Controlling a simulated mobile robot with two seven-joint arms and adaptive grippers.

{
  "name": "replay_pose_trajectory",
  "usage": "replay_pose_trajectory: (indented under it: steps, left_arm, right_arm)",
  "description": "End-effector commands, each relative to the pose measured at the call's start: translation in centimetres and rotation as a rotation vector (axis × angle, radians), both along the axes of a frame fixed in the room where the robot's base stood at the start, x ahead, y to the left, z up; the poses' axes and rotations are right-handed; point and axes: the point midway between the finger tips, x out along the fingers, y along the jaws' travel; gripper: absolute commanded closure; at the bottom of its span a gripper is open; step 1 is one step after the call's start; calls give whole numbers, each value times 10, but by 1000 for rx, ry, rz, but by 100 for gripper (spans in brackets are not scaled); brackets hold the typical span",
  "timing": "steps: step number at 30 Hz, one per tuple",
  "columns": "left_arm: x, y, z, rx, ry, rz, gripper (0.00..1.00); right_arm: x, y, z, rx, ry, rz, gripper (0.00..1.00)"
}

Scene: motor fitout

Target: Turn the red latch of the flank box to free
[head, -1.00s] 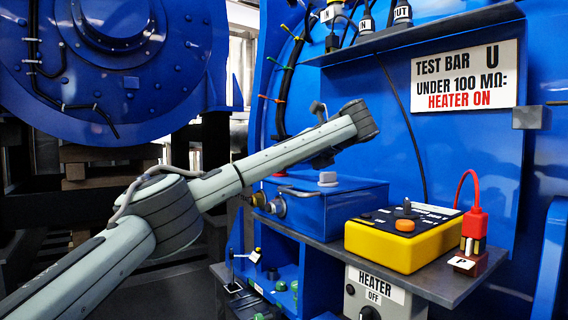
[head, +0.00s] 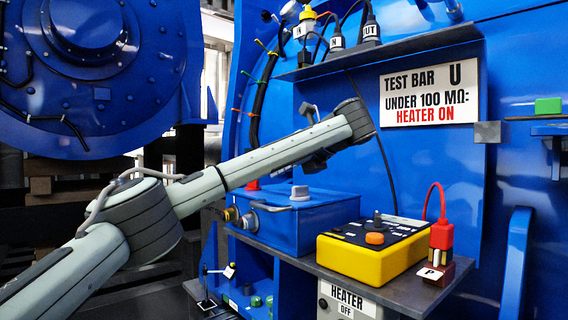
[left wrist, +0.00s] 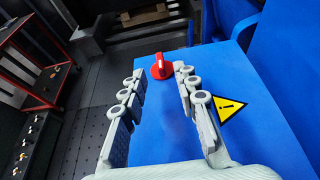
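The red latch (left wrist: 161,68) is a small red knob with a raised grip, on a flat blue face of the flank box (left wrist: 165,135) in the left wrist view. My left gripper (left wrist: 160,76) is open, its two grey fingers spread and empty. The latch shows between and just beyond the fingertips. Touch cannot be judged, and no grip on it shows. In the head view my left arm reaches in from the left, but its fingers cannot be made out. My right gripper is in neither view.
A yellow warning triangle (left wrist: 229,106) lies beside the right finger. In the head view, a shelf (head: 395,290) carries a blue box (head: 310,222), a yellow tester (head: 350,259) and a red plug (head: 440,236). A red cart (left wrist: 40,75) stands at the left in the wrist view.

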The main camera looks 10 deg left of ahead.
Motion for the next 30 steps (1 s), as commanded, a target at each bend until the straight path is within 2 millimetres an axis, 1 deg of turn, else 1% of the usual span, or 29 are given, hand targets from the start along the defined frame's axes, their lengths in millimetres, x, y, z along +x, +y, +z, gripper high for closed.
replay_pose_trajectory:
  steps: [1,3,9,15,30]
  left_arm:
    - [-7,-10,7,2,-5,-4,70]
    - [-16,-21,14,4,-5,-2,70]
    - [-30,-41,22,3,-3,-3,70]
    - [-35,-46,24,0,0,1,70]
    - [-35,-46,23,-1,1,1,70]
  right_arm:
    - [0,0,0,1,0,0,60]
    - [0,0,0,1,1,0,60]
    - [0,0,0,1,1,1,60]
    - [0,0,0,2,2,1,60]
    - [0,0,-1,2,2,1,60]
